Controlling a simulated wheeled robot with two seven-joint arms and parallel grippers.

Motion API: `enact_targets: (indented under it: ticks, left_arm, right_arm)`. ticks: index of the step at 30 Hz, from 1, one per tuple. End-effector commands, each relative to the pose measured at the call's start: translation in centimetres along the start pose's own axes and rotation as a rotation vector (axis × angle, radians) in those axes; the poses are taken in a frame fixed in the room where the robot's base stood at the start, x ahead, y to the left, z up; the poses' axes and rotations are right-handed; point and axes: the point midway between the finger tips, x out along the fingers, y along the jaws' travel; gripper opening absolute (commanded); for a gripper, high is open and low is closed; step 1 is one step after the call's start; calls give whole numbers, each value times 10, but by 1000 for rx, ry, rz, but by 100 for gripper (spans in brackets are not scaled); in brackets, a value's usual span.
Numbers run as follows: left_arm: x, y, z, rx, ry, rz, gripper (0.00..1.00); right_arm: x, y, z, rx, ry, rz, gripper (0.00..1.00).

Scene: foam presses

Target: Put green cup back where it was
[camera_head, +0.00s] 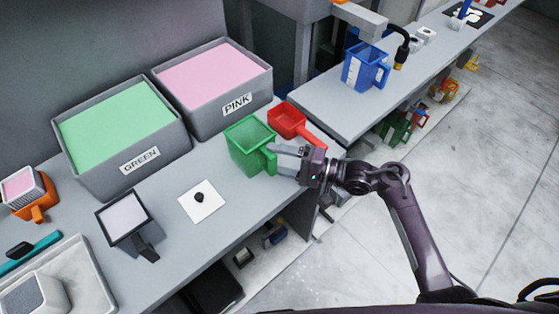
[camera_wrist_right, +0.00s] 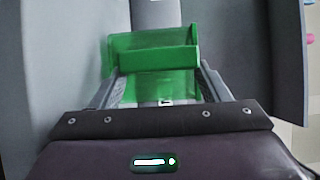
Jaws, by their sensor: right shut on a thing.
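The green cup (camera_head: 247,146) is at the right part of the table, in front of the pink bin, and looks upright. My right gripper (camera_head: 277,158) is shut on its handle, coming from the right. In the right wrist view the green cup (camera_wrist_right: 152,55) fills the space ahead, with the right gripper's fingers (camera_wrist_right: 160,90) on both sides of its lower part. Whether the cup's base touches the table is hard to tell. My left gripper is in neither view.
A red scoop (camera_head: 288,120) lies close behind the cup. The green bin (camera_head: 133,178) and pink bin (camera_head: 200,118) stand at the back. A blue jug (camera_head: 365,68) stands on the far table.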

Motion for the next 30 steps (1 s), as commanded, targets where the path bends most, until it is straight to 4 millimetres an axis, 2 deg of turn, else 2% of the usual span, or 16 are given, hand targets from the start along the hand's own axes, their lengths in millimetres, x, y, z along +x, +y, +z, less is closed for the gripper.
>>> enact_targets:
  ticks: [3,14,15,19,28,30]
  left_arm:
    - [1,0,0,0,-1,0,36]
    - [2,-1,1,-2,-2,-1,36]
    - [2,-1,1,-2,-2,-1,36]
    - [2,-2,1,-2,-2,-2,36]
    - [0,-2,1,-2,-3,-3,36]
    - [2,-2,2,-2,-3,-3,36]
  right_arm:
    - [0,8,0,-1,0,-2,45]
    - [0,12,0,-1,0,-1,45]
    - [0,12,0,-1,0,-1,73]
    - [0,11,0,-1,0,0,90]
    - [0,7,0,-1,0,-1,91]
    - [-8,10,0,0,1,2,91]
